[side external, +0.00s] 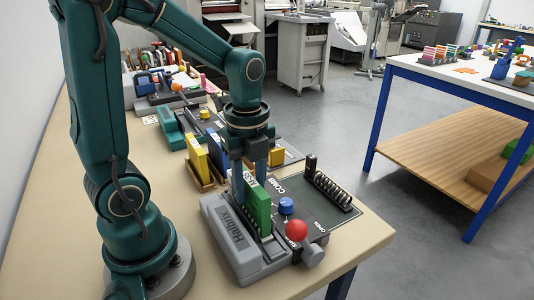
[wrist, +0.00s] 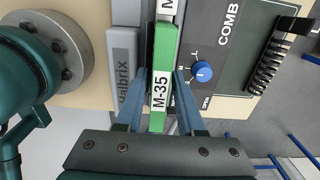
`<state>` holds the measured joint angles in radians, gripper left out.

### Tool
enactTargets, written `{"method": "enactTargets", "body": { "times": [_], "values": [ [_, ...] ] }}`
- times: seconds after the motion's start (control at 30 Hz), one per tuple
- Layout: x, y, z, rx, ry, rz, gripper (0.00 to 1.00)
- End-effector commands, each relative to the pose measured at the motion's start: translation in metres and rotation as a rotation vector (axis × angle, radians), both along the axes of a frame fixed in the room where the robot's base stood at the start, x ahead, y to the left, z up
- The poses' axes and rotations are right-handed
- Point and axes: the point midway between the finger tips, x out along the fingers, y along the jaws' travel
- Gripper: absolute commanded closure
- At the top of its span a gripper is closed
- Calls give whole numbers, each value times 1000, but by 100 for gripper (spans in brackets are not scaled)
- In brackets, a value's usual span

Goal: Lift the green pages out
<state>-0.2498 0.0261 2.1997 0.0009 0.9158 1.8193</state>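The green pages (side external: 258,208) are a thick upright green block with a white M-35 label. They stand in the slot of a grey machine (side external: 228,237) marked Halbrix at the front of the bench. In the wrist view the green pages (wrist: 163,55) run up the middle between my fingers. My gripper (side external: 250,178) points down over them, one finger on each side. In the wrist view my gripper (wrist: 160,78) is open, with a narrow gap beside the left finger; the right finger is very close to the pages. The pages' lower edge is hidden in the slot.
A dark COMB panel with a blue knob (side external: 286,206), a red ball lever (side external: 297,230) and a black comb (side external: 332,190) lies right of the pages. Yellow pages (side external: 197,153) stand in a holder behind. A blue-legged table (side external: 460,78) stands across an open aisle.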

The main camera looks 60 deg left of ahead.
Motion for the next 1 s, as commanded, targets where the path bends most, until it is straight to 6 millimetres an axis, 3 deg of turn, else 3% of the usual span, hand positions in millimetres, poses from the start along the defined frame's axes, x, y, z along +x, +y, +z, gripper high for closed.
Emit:
{"method": "enactTargets", "body": {
  "times": [0.2, 0.47, 0.57, 0.6, 1.0],
  "values": [
    [-1, 0, -15, 0, 2, 0, 62],
    [0, 0, -16, 1, 0, 0, 62],
    [0, 0, -16, 1, 0, 0, 97],
    [0, 0, -16, 1, 0, 0, 100],
    [1, 0, -11, 2, -5, 0, 100]
  ]
}}
